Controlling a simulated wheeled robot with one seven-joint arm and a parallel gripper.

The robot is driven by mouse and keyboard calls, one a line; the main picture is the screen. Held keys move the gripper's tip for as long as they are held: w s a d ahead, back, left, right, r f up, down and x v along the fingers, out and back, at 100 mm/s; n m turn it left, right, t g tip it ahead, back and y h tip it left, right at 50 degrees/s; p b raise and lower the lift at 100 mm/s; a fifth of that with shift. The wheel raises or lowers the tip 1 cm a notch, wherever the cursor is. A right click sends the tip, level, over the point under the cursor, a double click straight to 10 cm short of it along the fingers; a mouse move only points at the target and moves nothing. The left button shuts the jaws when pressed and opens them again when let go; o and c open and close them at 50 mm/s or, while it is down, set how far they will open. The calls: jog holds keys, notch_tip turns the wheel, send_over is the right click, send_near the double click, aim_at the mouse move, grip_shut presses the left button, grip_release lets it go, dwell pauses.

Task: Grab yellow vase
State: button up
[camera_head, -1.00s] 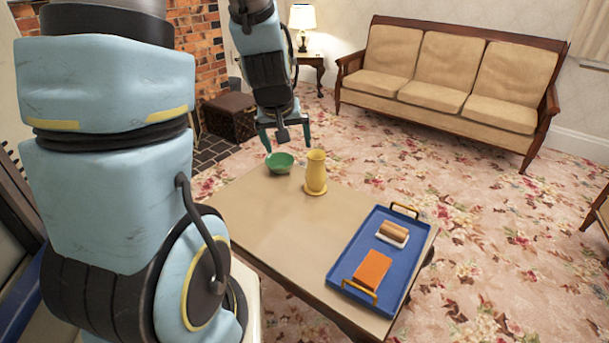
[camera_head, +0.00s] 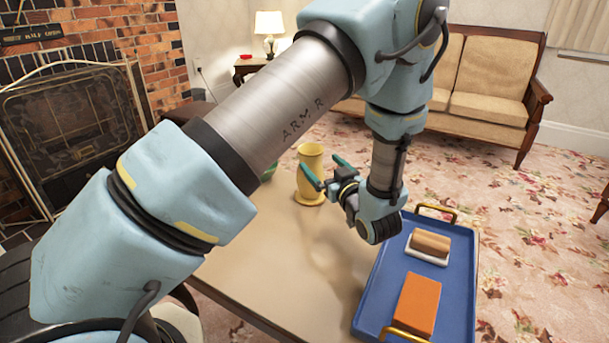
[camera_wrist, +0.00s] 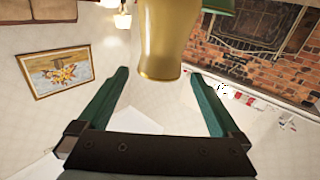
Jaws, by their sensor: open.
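The yellow vase (camera_head: 311,165) stands upright on the table near its far edge. My gripper (camera_head: 324,169) is beside the vase, with its green fingers spread and pointing toward it. In the wrist view the vase (camera_wrist: 167,38) shows large at the top, just beyond the fingertips and roughly between them. My gripper (camera_wrist: 160,75) is open and holds nothing. I cannot tell whether a finger touches the vase. The lower part of the vase is cut off in the wrist view.
The table (camera_head: 290,250) also bears a blue tray (camera_head: 455,295) with an orange block (camera_head: 417,303) and a brown roll on a white base (camera_head: 430,245), right of my gripper. A green bowl (camera_head: 269,172) is mostly hidden behind my arm. A sofa (camera_head: 490,85) stands beyond.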

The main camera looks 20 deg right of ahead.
jog(key=w, duration=0.9)
jog(key=shift+w+a+b, duration=0.25)
jog(key=shift+w+b, duration=0.1)
jog(key=shift+b, duration=0.1)
jog(key=shift+r, duration=0.15)
grip_shut()
